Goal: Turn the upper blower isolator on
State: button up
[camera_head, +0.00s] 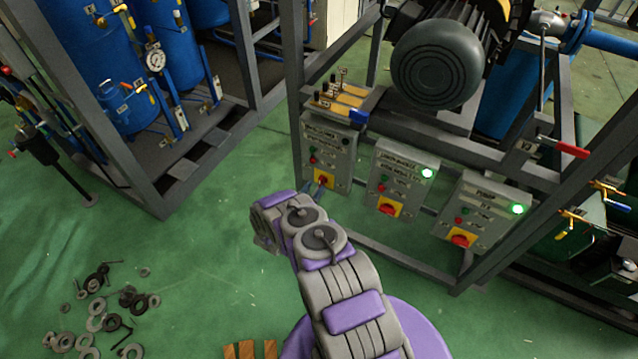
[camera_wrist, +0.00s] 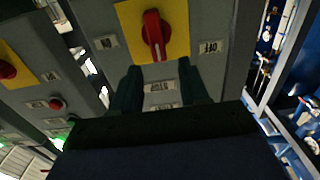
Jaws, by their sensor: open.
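The leftmost grey control box (camera_head: 327,150) has a yellow plate with a red rotary isolator knob (camera_head: 323,179) near its bottom edge. Its label is too small to read. In the wrist view the red knob (camera_wrist: 153,36) fills the top middle on its yellow plate (camera_wrist: 131,18), its handle roughly vertical in the picture. My gripper (camera_head: 314,190) is just below this knob in the head view. In the wrist view its two dark fingers (camera_wrist: 158,85) are apart and empty, with the knob beyond their tips; contact with the knob is not visible.
Two more boxes, middle (camera_head: 401,180) and right (camera_head: 478,213), have similar red knobs and lit green lamps. A grey frame (camera_head: 400,255) surrounds them. A motor (camera_head: 440,62) sits above.

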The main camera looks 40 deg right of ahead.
aim_at(320, 180)
jog(key=shift+b+x, duration=0.5)
jog(key=shift+x, duration=1.85)
grip_shut()
